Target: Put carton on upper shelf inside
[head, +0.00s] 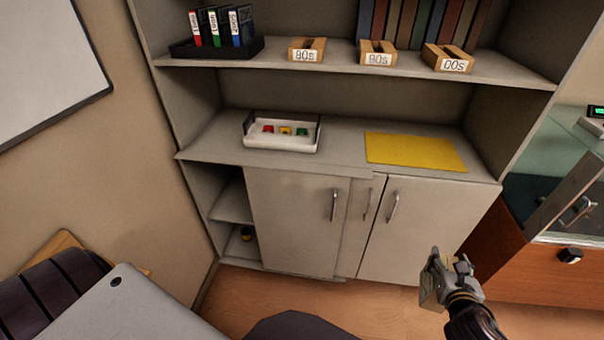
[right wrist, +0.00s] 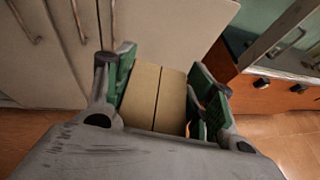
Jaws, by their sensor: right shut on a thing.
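My right gripper (head: 446,272) is shut on a tan carton (head: 430,288), in front of the cabinet's right door and above the floor. In the right wrist view the carton (right wrist: 155,96) sits between the two green-padded fingers, with a dark seam along its face. The cabinet (head: 300,222) is open at its left end. Inside that opening an upper shelf (head: 232,203) shows, and its visible part looks empty. The rest of it is hidden behind the door (head: 290,215). My left gripper is not in view.
The countertop holds a white tray (head: 283,144) and a yellow mat (head: 415,151). Door handles (head: 393,207) stick out. A glass-topped wooden case (head: 550,250) stands at right.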

